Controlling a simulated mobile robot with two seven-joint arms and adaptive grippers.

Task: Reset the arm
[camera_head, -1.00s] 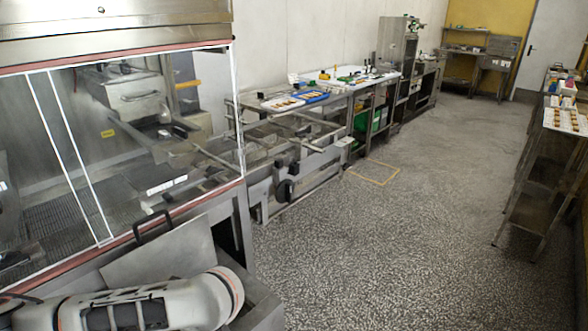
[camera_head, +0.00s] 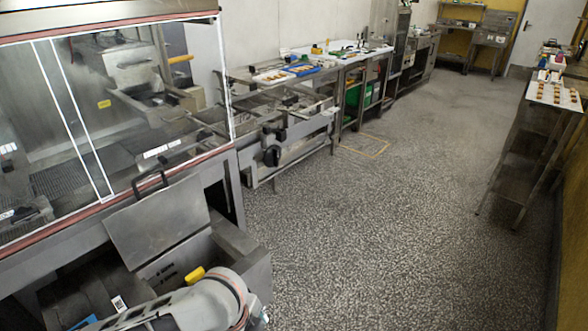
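An arm link of mine shows at the bottom left of the head view, over an open metal bin (camera_head: 245,262) below the glass-fronted machine (camera_head: 110,110). The link hides part of the bin. A lid or panel with a dark handle (camera_head: 158,222) stands tilted at the bin's back edge. A yellow item (camera_head: 195,275) and a blue item (camera_head: 80,322) show in or beside the bin, partly hidden. Neither of my grippers is in view.
A steel conveyor (camera_head: 290,135) and worktable with a blue tray (camera_head: 303,69) line the left wall. A shelf table (camera_head: 522,150) with a tray of small brown pieces (camera_head: 556,95) stands at the right. The speckled floor (camera_head: 370,230) between them is clear.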

